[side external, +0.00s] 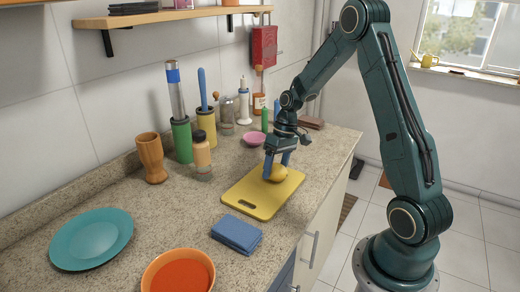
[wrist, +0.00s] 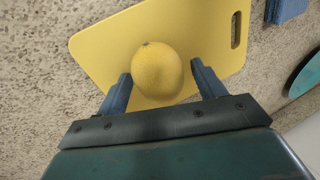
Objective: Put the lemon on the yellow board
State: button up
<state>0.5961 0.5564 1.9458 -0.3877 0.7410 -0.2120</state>
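The lemon (side external: 279,174) is on the yellow board (side external: 248,198), toward its far end in the side view. In the wrist view the lemon (wrist: 157,72) shows in front of the board (wrist: 105,48), whose handle slot is at the upper right. My gripper (side external: 276,167) is low over the board at the lemon. In the wrist view its two blue fingers (wrist: 160,68) stand apart on either side of the lemon, with a gap showing at the right finger. The left finger looks very close to the lemon; I cannot tell whether they touch.
A folded blue cloth (side external: 237,233) lies near the board's front end. A pink bowl (side external: 254,139) and several bottles and holders stand behind. A teal plate (side external: 92,238) and an orange bowl (side external: 178,272) are at the left. Bare counter lies between plate and cloth.

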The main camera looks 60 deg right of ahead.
jog(key=v, duration=1.2)
jog(key=shift+r, duration=0.15)
jog(key=shift+a, duration=0.1)
dwell(0.6)
notch_tip(320, 180, up, 4)
jog(key=h, duration=0.1)
send_over(278, 170)
jog(key=s+a+r+t+h, duration=0.1)
jog(key=s+a+r+t, duration=0.1)
jog(key=s+a+r, duration=0.35)
jog(key=s+a+n+t+h, duration=0.1)
jog(key=s+a+t, duration=0.2)
jog(key=s+a, duration=0.5)
jog(key=s, duration=0.4)
jog(key=shift+s+a+n+h, duration=0.2)
jog(key=shift+a+n+h, duration=0.05)
jog(key=shift+n+h, duration=0.05)
